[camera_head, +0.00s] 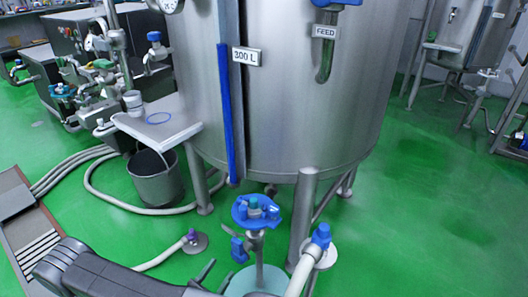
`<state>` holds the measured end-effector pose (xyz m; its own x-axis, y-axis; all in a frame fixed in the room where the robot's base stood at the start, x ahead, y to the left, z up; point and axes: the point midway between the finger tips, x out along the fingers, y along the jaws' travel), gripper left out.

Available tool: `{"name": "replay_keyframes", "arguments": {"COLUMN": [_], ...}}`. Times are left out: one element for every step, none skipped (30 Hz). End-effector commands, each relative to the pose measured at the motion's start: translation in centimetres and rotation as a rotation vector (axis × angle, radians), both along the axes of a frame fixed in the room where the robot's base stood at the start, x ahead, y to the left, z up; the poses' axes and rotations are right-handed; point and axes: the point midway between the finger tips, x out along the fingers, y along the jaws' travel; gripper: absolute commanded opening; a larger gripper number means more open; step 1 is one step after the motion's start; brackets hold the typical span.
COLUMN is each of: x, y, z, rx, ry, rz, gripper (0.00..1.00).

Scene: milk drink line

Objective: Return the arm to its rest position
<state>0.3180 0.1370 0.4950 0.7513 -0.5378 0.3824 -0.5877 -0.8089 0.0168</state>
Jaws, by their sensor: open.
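My arm (100,277) reaches in from the bottom left of the head view, low over the green floor. My gripper (217,276) is at the bottom edge, partly cut off by the frame. Its two dark fingertips stand apart, with no object seen between them. It is just left of a metal stand (258,248) with a blue-topped fitting (256,210). I cannot tell whether the fingers touch anything below the frame edge.
A large steel tank (300,90) marked 300 L stands on legs behind the gripper. A bucket (157,180), hoses (100,185) and a blue-capped hose end (320,236) are nearby. A floor drain channel (25,220) is at left. Green floor (430,200) is open at right.

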Motion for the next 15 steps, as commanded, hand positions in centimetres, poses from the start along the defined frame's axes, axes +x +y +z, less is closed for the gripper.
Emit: {"name": "replay_keyframes", "arguments": {"x": [0.4,0.7,1.0,1.2,1.4,1.7,1.9,2.1,2.4,2.6,2.9,3.1,3.3,3.6,3.9], "y": [-0.4,-0.6,-0.8,-0.9,-1.1,-1.3,-1.5,-1.6,-1.8,-2.0,-2.2,-2.4,-2.5,-2.7,-2.8], "z": [0.2,0.4,0.5,0.6,0.7,0.9,1.0,1.1,1.3,1.4,1.5,1.6,1.7,1.8,2.0], "rx": [0.000,0.000,0.000,0.000,0.000,0.001,0.000,0.000,0.000,0.000,0.000,0.001,0.000,0.001,0.002], "ry": [0.000,-0.001,0.000,0.000,0.000,0.000,0.000,-0.001,0.000,0.000,0.000,0.000,0.000,-0.001,0.000], "rz": [-0.003,-0.004,-0.003,-0.004,-0.005,-0.004,-0.004,-0.004,-0.004,-0.004,-0.004,-0.004,-0.004,-0.005,-0.004], "gripper": [0.56,0.56,0.56,0.56,0.56,0.56,0.56,0.56,0.56,0.56,0.56,0.56,0.56,0.56,0.56]}}
